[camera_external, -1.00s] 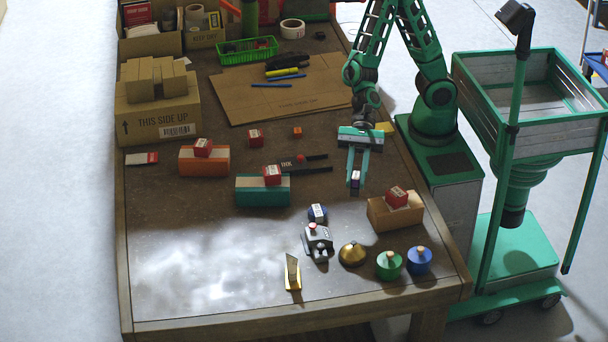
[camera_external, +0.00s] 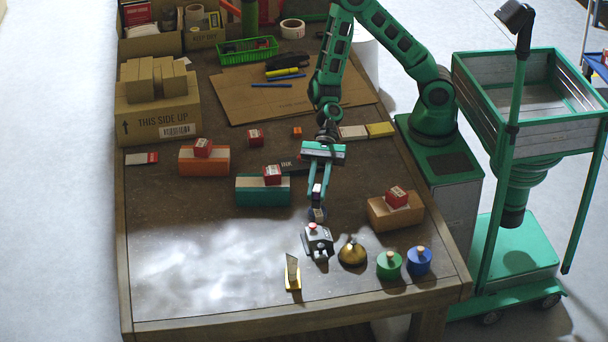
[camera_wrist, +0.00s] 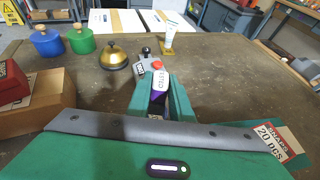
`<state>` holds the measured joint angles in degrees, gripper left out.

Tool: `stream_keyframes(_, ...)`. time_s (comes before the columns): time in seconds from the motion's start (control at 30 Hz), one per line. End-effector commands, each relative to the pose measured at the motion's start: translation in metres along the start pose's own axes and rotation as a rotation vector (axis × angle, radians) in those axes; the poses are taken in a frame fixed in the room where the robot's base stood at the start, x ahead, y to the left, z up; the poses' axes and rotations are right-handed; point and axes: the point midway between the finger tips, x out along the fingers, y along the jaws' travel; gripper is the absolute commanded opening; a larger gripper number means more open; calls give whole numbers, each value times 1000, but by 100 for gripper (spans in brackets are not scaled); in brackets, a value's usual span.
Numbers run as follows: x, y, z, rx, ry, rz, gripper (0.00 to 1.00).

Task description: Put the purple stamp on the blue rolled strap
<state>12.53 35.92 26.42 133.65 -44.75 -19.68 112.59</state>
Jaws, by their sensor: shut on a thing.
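My gripper (camera_external: 317,200) is shut on the purple stamp, with its fingers pointing down. The stamp (camera_wrist: 158,86) shows between the fingertips in the wrist view, with a pale labelled face and a purple part. The blue rolled strap (camera_external: 311,213) is on the table directly below the fingertips in the external view, mostly hidden by them. I cannot tell whether the stamp touches the strap.
A black-and-grey device with a red knob (camera_external: 317,242) stands just in front of the strap. A brass bell (camera_external: 352,253), green pot (camera_external: 389,265) and blue pot (camera_external: 419,261) are nearby. A tan block with a red box (camera_external: 396,212) stands right; a teal block (camera_external: 262,191) stands left.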

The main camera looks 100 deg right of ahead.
Motion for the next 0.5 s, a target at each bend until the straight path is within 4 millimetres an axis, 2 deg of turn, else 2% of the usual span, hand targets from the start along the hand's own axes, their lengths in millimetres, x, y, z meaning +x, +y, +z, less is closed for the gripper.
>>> stream_keyframes(0.1,6,1,-13,4,0,2,0)
stream_keyframes(0.2,8,1,-18,2,0,1,0)
stream_keyframes(0.5,8,1,-20,0,0,0,0)
